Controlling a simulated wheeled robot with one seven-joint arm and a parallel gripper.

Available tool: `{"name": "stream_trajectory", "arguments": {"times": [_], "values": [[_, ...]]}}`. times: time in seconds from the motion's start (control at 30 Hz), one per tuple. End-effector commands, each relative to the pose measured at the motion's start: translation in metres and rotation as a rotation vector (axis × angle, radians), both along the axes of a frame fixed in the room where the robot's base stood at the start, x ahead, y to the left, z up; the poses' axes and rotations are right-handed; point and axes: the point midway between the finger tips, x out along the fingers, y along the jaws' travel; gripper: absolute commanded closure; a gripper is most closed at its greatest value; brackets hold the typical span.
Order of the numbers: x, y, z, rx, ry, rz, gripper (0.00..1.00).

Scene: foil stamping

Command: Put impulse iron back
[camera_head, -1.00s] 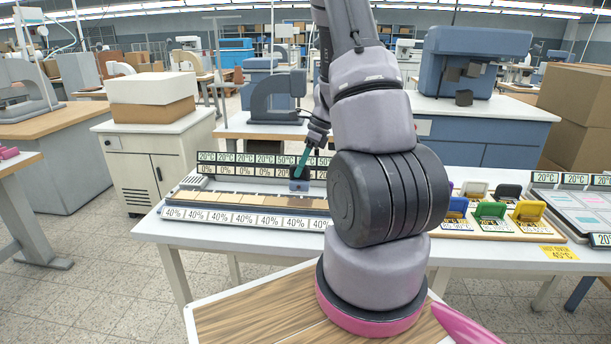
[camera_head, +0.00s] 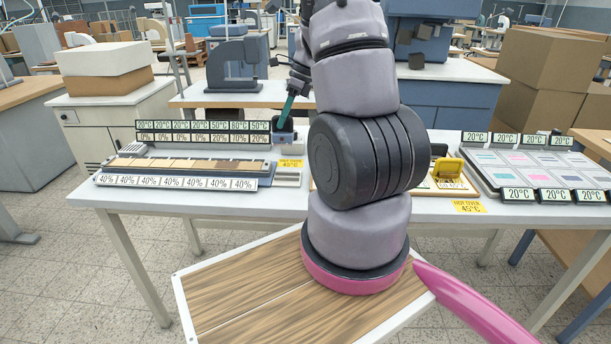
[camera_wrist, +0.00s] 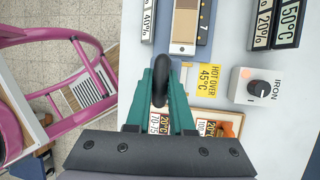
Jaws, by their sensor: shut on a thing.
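My gripper (camera_head: 287,119) has teal fingers and hangs above the back right of the long foil rack on the white table. It is shut on the impulse iron (camera_head: 284,137), a dark block below the fingers. In the wrist view the iron's rounded black handle (camera_wrist: 162,82) shows between the teal fingers; its lower part is hidden. A white control box marked IRON (camera_wrist: 257,88) with a black knob lies to the right of the fingers. A yellow HOT OVER 45°C label (camera_wrist: 208,80) lies between them.
The foil rack (camera_head: 185,167) with percent and temperature displays fills the table's left. My arm hides the table's middle. A yellow stamp (camera_head: 448,167) stands on a board to the right, beside a tray of colour swatches (camera_head: 483,187).

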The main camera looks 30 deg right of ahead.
Motion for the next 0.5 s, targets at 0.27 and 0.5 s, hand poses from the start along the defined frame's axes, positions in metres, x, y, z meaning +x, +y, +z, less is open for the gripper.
{"name": "stream_trajectory", "arguments": {"times": [0.27,0.5], "values": [[0.000,0.000,-0.039,0.003,0.004,-0.001,1.00],[0.000,0.000,-0.062,0.000,0.000,0.001,1.00]]}}
